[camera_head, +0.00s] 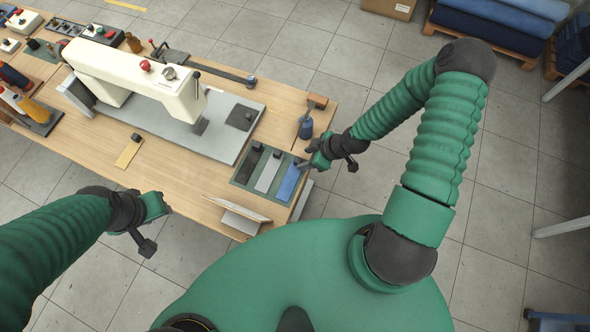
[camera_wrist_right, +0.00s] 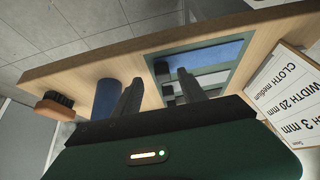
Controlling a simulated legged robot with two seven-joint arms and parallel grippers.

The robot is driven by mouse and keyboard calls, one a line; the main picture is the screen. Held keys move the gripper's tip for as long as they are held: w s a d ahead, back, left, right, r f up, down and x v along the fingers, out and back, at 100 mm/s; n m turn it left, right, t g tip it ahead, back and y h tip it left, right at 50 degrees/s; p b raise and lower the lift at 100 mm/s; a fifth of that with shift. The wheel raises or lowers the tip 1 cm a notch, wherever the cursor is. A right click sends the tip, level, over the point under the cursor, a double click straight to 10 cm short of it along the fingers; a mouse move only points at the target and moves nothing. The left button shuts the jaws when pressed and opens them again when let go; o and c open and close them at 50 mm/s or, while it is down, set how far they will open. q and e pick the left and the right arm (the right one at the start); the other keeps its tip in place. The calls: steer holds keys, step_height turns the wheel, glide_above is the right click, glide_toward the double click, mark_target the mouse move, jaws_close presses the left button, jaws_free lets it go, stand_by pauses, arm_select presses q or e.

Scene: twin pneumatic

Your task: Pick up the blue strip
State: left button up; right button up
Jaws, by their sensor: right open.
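The blue strip (camera_head: 288,183) lies at the right end of a dark green tray (camera_head: 244,181), beside a grey strip (camera_head: 268,172) and a black strip (camera_head: 249,163). A small dark knob stands at its far end. My right gripper (camera_head: 306,165) is at the tray's right edge, close to the blue strip. In the right wrist view the blue strip (camera_wrist_right: 222,53) shows beyond the open, empty fingers (camera_wrist_right: 160,76); whether they touch its knob cannot be told. My left gripper (camera_head: 158,206) is off the table's front edge, its fingers unclear.
A tilted card (camera_head: 238,208) stands at the front edge. A white sewing machine (camera_head: 135,75) fills the middle. A yellow strip (camera_head: 129,153) lies left.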

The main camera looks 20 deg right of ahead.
mark_target(300, 160)
steer(key=x, duration=0.2)
steer(key=shift+w+a+f, duration=0.2)
steer(key=shift+a+f, duration=0.05)
steer(key=shift+w+a+f, duration=0.15)
steer(key=shift+a, duration=0.05)
steer(key=shift+w+a, duration=0.1)
steer(key=shift+a, duration=0.2)
steer(key=c, duration=0.5)
steer(key=shift+d, duration=0.35)
jaws_close()
